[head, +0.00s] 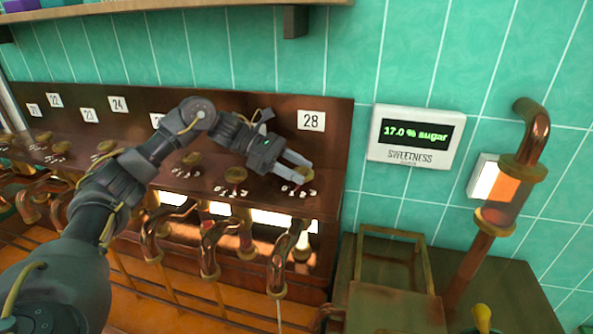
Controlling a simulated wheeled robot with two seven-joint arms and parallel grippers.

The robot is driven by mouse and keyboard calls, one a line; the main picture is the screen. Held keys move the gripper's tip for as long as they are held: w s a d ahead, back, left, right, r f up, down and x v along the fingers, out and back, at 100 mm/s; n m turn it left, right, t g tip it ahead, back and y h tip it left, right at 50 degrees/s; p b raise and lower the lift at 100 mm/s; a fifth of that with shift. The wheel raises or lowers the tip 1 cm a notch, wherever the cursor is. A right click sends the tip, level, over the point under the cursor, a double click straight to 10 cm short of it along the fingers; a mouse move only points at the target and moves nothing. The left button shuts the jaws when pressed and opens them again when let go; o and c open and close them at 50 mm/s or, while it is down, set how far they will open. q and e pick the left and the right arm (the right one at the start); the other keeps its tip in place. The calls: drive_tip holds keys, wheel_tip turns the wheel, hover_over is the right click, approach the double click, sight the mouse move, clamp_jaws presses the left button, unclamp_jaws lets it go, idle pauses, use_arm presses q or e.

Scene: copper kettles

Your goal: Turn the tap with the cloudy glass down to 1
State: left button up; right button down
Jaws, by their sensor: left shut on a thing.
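My left gripper (298,170) is at the rightmost brass tap knob (306,175), below the label 28 (311,120). Its fingers are shut on this knob. A ring of small pale number marks lies around the knob, too small to read, and the fingers partly hide the knob, so I cannot tell its setting. Below it, a whitish, cloudy-looking glass piece (303,242) shows by the copper spout (278,262). A thin pale stream seems to fall from that spout. Another glass piece (246,240), to the left, looks reddish. My right gripper is out of view.
Several more brass knobs (192,159) stand along the wooden panel to the left. A white display (415,137) on the green tiles reads 17.0 % sugar. A copper pipe (534,140) rises at right, beside a brass frame (392,232). A shelf (180,5) overhangs the top.

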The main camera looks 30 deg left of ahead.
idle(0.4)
use_arm(q)
drive_tip(key=o, duration=1)
drive_tip(key=shift+a, duration=0.25)
drive_tip(key=v, duration=0.4)
drive_tip(key=b+v, duration=0.1)
drive_tip(key=v, duration=0.4)
drive_tip(key=shift+d+r, duration=0.1)
drive_tip(key=shift+r, duration=0.15)
drive_tip(key=shift+a+r, duration=0.2)
drive_tip(key=shift+a, duration=0.45)
drive_tip(key=shift+s, duration=0.1)
drive_tip(key=shift+f, duration=0.1)
